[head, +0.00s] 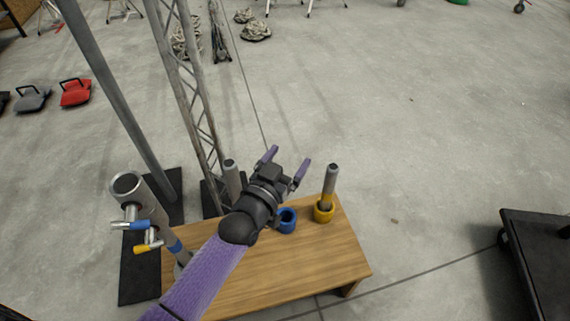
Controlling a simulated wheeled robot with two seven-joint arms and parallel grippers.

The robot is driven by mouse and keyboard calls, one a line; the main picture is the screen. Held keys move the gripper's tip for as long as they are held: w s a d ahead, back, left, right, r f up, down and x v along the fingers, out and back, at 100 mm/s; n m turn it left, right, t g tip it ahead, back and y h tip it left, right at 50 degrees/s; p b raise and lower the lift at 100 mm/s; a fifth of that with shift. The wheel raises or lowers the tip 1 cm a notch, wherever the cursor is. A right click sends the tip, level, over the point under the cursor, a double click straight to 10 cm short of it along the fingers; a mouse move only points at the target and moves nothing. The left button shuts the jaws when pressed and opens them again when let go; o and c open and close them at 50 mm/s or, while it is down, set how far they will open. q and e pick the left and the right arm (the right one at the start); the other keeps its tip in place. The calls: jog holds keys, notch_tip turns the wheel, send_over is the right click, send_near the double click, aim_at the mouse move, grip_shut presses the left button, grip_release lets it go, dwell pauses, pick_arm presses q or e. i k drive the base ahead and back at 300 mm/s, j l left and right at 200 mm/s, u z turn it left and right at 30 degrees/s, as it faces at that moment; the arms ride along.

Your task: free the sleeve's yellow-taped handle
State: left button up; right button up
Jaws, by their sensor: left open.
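The grey sleeve (160,210) leans at the left end of the wooden bench, its open top toward the upper left. Its yellow-taped handle (143,248) sticks out to the left, just below a blue-taped handle (135,225). Whether anything holds the yellow-taped handle is too small to tell. My left gripper (286,164) is open and empty above the far side of the bench, well to the right of the sleeve and apart from it. Its purple arm crosses the bench and hides part of it. My right gripper is out of view.
The wooden bench (290,265) carries a blue ring (287,221) and a grey tube (330,183) in a yellow ring (323,214). Another tube (232,180) stands behind my gripper. A pole (115,90) and lattice truss (190,90) rise behind. Floor to the right is open before a black cart (535,240).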

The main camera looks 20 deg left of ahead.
aim_at(151, 242)
jog(key=k+j, duration=0.15)
jog(key=k, duration=0.35)
jog(key=k+j, duration=0.1)
jog(key=k, duration=0.4)
